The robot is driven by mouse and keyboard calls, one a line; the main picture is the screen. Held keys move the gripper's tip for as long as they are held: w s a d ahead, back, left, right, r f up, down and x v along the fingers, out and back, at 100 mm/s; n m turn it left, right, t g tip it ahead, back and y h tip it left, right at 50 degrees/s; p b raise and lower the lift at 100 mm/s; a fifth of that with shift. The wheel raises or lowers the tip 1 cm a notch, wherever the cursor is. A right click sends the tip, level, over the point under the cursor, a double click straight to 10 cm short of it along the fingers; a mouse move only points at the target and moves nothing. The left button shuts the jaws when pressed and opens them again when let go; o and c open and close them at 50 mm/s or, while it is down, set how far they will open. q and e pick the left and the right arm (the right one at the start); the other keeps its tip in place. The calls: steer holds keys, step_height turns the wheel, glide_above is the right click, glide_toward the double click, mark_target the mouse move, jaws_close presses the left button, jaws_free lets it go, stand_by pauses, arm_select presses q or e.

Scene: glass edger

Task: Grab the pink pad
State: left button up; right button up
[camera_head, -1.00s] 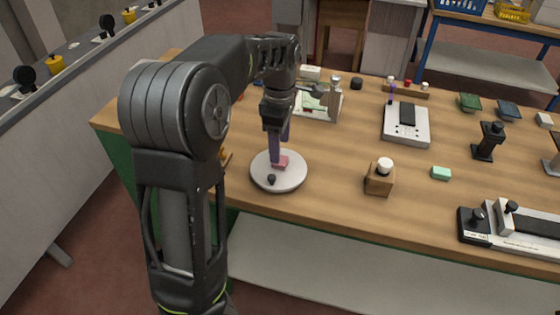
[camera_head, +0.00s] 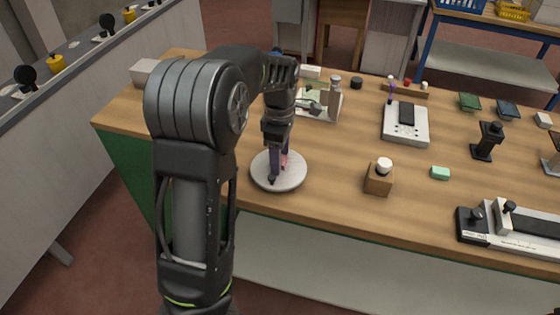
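The pink pad (camera_head: 285,161) lies on the round white plate (camera_head: 294,181) near the front left edge of the wooden table. Only a small pink part shows; my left gripper hides the rest. My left gripper (camera_head: 279,166) points down at the plate, its dark purple fingers low beside the pad, with pink showing between them. I cannot tell whether the fingers touch or squeeze the pad. The black knob on the plate is mostly hidden behind the near fingertip. My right gripper is not in view.
A green block (camera_head: 440,172), a white device (camera_head: 405,124) and a black stand (camera_head: 488,141) are farther right. The wood between plate and bottle is clear.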

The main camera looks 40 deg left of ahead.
arm_select(q)
jaws_close()
stand_by(0.5)
step_height(320, 180, up, 10)
steer(key=shift+b, duration=0.35)
stand_by(0.6)
